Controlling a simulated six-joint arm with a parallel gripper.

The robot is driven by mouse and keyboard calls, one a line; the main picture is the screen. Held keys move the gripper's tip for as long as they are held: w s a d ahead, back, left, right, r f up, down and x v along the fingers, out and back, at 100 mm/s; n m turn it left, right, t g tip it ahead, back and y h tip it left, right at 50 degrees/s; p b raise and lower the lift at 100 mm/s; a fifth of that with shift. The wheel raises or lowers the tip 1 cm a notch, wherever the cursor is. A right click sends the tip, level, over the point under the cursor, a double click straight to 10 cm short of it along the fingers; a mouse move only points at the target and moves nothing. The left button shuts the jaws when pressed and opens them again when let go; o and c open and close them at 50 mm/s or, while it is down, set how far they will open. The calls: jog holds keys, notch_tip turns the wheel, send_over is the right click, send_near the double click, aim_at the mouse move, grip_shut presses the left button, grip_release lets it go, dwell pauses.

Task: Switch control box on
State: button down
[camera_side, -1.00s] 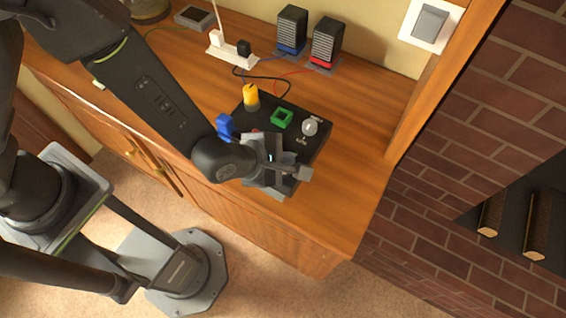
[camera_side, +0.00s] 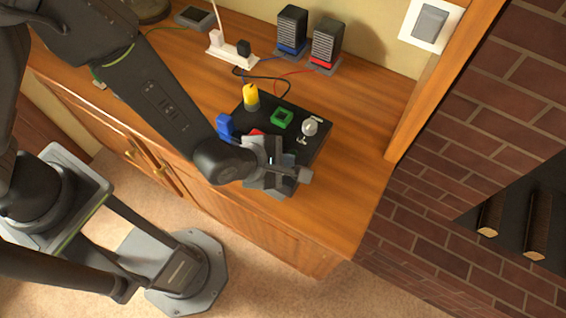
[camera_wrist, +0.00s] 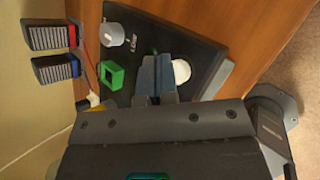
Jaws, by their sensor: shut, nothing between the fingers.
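The control box (camera_side: 318,148) is a black panel lying on the wooden cabinet top. It carries a yellow knob (camera_side: 251,97), a green square frame (camera_side: 281,118), a blue part (camera_side: 225,125), a partly hidden red part (camera_side: 257,132) and a round grey-white knob (camera_side: 309,127). My gripper (camera_side: 286,168) is over the panel's near part and covers some of it. In the wrist view, the shut, empty fingers (camera_wrist: 157,76) are between the green frame (camera_wrist: 112,75) and a white round part (camera_wrist: 181,71). The grey-white knob (camera_wrist: 113,34) is clear of them. Contact cannot be judged.
Two small black units, one with blue (camera_side: 291,30) and one with red (camera_side: 326,45), stand behind the box. A white power strip (camera_side: 232,52) and cables lie nearby. A wall switch (camera_side: 430,23) is at upper right. The cabinet top right of the box is clear.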

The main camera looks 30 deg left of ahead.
jog(key=shift+f, duration=0.45)
dwell(0.5)
jog(key=shift+r, duration=0.85)
jog(key=shift+r, duration=2.5)
